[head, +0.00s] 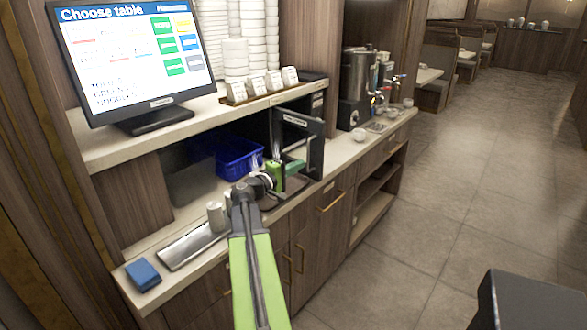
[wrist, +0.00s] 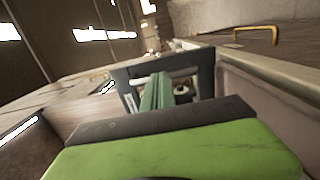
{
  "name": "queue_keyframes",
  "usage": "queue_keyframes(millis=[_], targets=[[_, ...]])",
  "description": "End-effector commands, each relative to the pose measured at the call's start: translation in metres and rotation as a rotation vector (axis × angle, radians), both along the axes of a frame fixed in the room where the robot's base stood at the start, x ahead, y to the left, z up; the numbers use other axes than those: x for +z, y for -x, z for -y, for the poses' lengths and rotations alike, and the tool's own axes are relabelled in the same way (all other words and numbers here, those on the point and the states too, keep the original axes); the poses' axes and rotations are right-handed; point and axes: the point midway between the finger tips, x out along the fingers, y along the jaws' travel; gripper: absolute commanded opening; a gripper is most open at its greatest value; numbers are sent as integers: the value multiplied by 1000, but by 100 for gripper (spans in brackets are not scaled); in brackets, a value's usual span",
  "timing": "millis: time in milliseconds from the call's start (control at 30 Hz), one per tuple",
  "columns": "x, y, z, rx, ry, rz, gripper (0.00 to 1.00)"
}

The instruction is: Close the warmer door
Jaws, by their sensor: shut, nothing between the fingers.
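The warmer door (head: 314,150) is a dark framed panel standing open, jutting out from under the shelf over the counter. It also shows in the wrist view as a dark frame (wrist: 205,68) straight ahead. My gripper (head: 297,166) has green fingers and is at the left of the door, close to its lower part. In the wrist view the shut green fingers (wrist: 157,85) point at the door. I cannot tell if they touch it. The warmer's inside is mostly hidden behind the door and my arm.
A blue basket (head: 238,160) stands left of the door under the shelf. Light cups (head: 216,215), a metal tray (head: 185,247) and a blue block (head: 143,274) are on the front counter. A drink dispenser (head: 357,85) stands to the right.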

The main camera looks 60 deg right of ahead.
Motion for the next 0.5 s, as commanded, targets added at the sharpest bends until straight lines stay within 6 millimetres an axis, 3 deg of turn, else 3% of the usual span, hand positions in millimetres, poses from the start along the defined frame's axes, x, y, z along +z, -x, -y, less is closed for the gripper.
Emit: queue_keyframes(millis=[200, 500], targets=[[0, 15, 49, -3, 0, 0, 0], [0, 28, 83, -2, 0, 0, 0]])
